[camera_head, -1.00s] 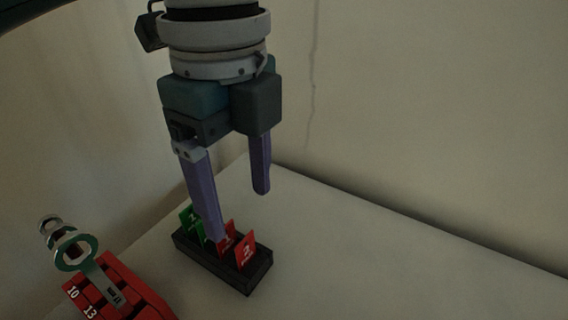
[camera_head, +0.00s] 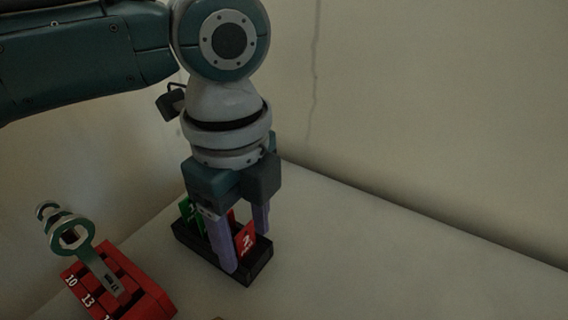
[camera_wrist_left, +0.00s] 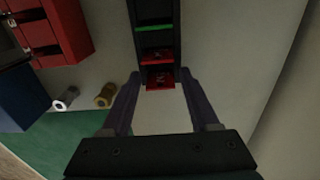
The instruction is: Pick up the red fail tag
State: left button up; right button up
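A red fail tag (camera_head: 246,240) stands upright at the near right end of a black tag holder (camera_head: 258,268). A second red tag (camera_head: 231,216) is behind it, mostly hidden by my gripper. In the left wrist view, two red tags show, the end one (camera_wrist_left: 160,78) lying between and just beyond my fingertips. My left gripper (camera_head: 248,250) points down with its purple fingers open, one on each side of the end red tag. Whether a finger touches the tag cannot be told. My right gripper is not in view.
A green tag (camera_head: 187,208) stands at the holder's far left end. A red numbered block (camera_head: 130,290) with a wrench-like tool (camera_head: 85,250) in it is at the lower left. The white tabletop (camera_head: 390,270) to the right is clear. A wall is behind.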

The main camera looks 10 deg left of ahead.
pick_arm(q)
grip_shut()
jog(key=shift+r, duration=0.1)
dwell(0.4)
